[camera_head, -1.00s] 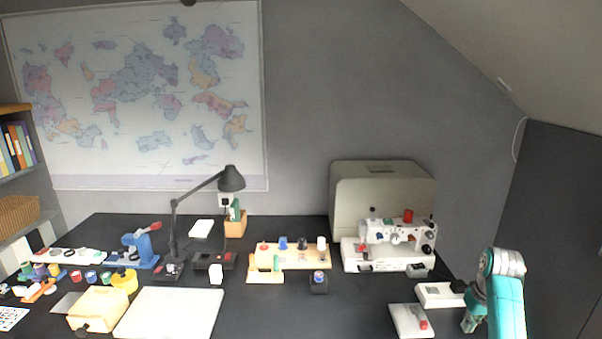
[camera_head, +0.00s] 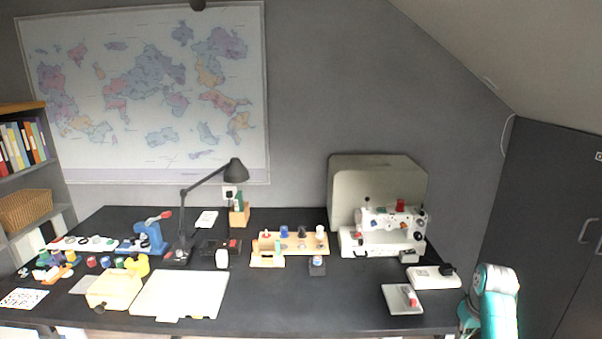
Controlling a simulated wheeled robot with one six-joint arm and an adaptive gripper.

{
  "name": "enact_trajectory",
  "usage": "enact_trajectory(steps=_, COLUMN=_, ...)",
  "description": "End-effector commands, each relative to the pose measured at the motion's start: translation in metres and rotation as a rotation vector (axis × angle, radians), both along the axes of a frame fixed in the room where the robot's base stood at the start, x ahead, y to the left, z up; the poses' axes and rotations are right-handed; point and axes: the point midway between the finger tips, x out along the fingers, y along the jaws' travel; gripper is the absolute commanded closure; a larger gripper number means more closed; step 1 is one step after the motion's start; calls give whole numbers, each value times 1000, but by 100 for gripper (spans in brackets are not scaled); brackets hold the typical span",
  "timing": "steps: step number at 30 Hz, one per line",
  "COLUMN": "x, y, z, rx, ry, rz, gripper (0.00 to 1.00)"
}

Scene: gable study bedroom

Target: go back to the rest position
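My gripper (camera_head: 466,318) shows only in part at the lower right of the head view, at the end of my teal and white arm. It hangs beside the right front corner of the dark desk (camera_head: 350,306). The arm hides most of it, so its fingers cannot be made out. A white box with a black knob (camera_head: 434,277) lies on the desk just left of and above it. A white plate with a red-tipped piece (camera_head: 402,309) lies further left.
A sewing machine (camera_head: 382,243) stands before its beige cover (camera_head: 375,175). A black lamp (camera_head: 234,172), a spool rack (camera_head: 290,245) and a white board (camera_head: 180,293) are on the desk. A dark cabinet (camera_head: 550,210) stands at the right under the sloped ceiling. The front middle of the desk is clear.

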Motion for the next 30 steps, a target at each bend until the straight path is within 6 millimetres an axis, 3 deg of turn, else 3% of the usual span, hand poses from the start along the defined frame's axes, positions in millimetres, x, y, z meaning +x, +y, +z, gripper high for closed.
enact_trajectory(steps=8, x=-14, y=20, z=-47, rx=-16, ry=-50, rz=-3, gripper=100)
enact_trajectory(steps=14, x=-37, y=45, z=-99, rx=-32, ry=-114, rz=-9, gripper=100)
enact_trajectory(steps=21, x=-85, y=84, z=-163, rx=-58, ry=-225, rz=-15, gripper=100)
enact_trajectory(steps=30, x=-160, y=131, z=-211, rx=-80, ry=-367, rz=-20, gripper=100)
